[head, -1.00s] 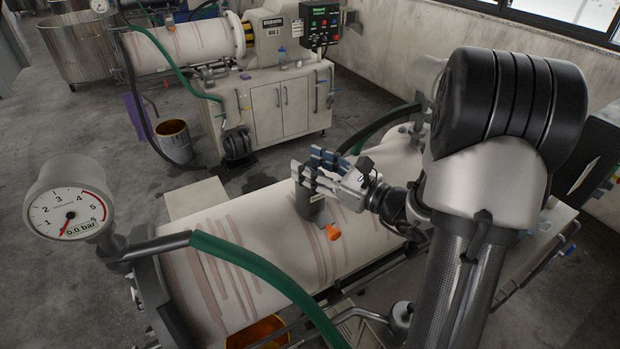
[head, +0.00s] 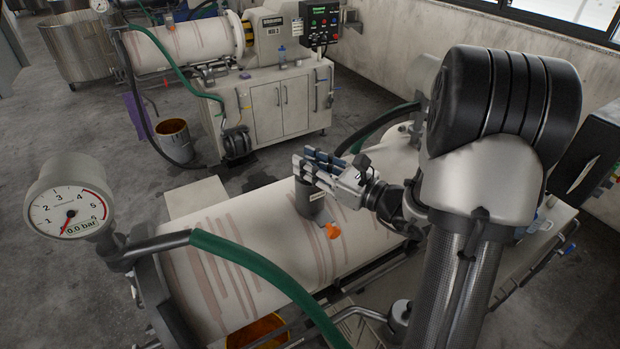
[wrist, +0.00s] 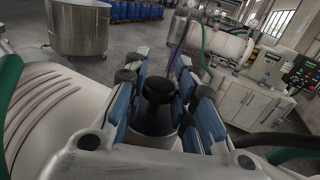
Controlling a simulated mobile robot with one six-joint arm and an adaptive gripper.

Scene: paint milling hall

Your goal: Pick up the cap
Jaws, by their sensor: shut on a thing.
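The cap (wrist: 157,90) is dark and round, and shows between the blue-padded fingers in the wrist view. In the head view the fingers hide most of it. My gripper (head: 312,168) is shut on the cap, at the top of a dark grey upright neck (head: 306,203) on the near mill's pale drum (head: 250,237). I cannot tell whether the cap still touches the neck.
An orange fitting (head: 332,231) sits beside the neck. A green hose (head: 265,280) and a pressure gauge (head: 68,207) reading 0.0 bar stand at the left. Another mill with a white cabinet (head: 275,110) is behind, across open floor.

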